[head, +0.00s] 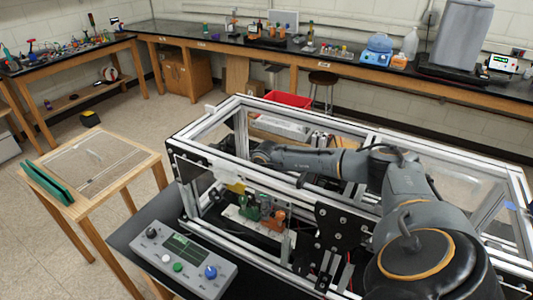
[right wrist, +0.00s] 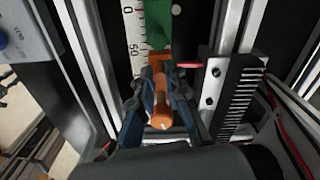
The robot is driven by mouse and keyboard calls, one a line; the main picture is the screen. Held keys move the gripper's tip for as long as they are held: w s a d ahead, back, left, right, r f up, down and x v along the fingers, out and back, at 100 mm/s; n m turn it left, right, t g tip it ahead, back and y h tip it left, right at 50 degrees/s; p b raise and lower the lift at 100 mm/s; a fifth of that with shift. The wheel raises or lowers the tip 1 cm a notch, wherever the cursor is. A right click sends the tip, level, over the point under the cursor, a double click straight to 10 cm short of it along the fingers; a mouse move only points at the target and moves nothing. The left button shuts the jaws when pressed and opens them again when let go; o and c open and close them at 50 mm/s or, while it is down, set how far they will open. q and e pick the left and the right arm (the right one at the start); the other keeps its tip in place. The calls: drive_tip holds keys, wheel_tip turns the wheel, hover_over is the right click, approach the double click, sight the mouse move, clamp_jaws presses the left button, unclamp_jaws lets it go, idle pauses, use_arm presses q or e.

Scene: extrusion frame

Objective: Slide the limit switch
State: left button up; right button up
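An orange piece (right wrist: 161,104), which looks like the limit switch, stands between the fingers of my right gripper (right wrist: 162,92) in the right wrist view. The fingers close in on both its sides and appear to touch it. In the head view an orange block (head: 273,220) sits low inside the frame beside a green block (head: 250,207). The green block (right wrist: 157,22) shows beyond the orange piece in the right wrist view. My right arm reaches over the frame from the right; its fingers are hidden in the head view. My left gripper is not in view.
The aluminium extrusion frame (head: 350,206) surrounds the work area. A white scale (right wrist: 133,40) runs beside the green block, and a black toothed rack (right wrist: 238,98) stands at the right. A grey control box (head: 184,262) and a wooden table (head: 130,167) lie left of the frame.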

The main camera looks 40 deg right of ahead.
drive_tip(key=o, duration=0.4)
drive_tip(key=shift+s, duration=0.15)
wheel_tip(320, 180, up, 12)
idle(0.3)
